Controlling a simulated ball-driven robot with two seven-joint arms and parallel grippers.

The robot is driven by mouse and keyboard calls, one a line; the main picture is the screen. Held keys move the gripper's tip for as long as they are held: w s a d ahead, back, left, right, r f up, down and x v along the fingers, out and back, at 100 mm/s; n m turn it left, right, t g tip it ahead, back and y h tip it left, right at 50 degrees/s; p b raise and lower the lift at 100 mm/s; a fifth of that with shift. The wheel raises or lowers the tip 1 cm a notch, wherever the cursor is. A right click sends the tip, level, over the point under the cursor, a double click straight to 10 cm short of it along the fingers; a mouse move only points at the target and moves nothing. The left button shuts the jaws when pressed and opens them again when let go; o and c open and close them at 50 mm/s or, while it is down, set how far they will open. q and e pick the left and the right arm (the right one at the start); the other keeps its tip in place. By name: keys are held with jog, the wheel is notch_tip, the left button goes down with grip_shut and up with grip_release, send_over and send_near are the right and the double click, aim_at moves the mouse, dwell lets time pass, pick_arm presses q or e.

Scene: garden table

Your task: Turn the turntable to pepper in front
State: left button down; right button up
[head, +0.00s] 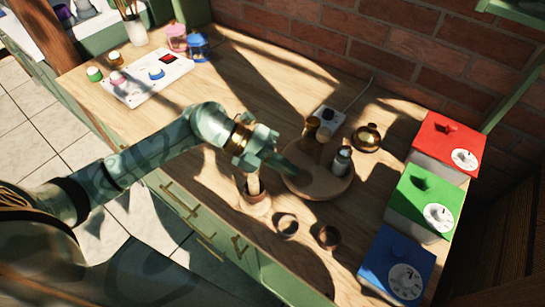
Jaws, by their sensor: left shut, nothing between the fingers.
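The round wooden turntable (312,190) lies on the table right of centre. A small bottle with a white body and dark cap (342,161) stands on its right side. A brown jar (311,128) and a tall brown, pale-topped bottle (322,137) stand toward its back. I cannot tell which one is the pepper. My left gripper (275,160) reaches in from the left, its fingers shut and empty at the turntable's left edge. Whether they touch it is unclear. My right gripper is not in view.
Red (447,140), green (422,200) and blue (397,264) boxes with dials line the right side. A brass pot (367,138) stands behind the turntable. A cup with a pestle (254,197) and two small bowls (287,225) (328,237) stand in front.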

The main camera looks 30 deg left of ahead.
aim_at(304, 184)
pick_arm(q)
jog(key=shift+x, duration=1.8)
jog(key=shift+d+r+p, duration=0.35)
jog(key=shift+d+p, duration=0.15)
jog(key=shift+p, duration=0.1)
jog(key=shift+d+f, duration=0.1)
jog(key=shift+d, duration=0.1)
jog(key=shift+f, duration=0.25)
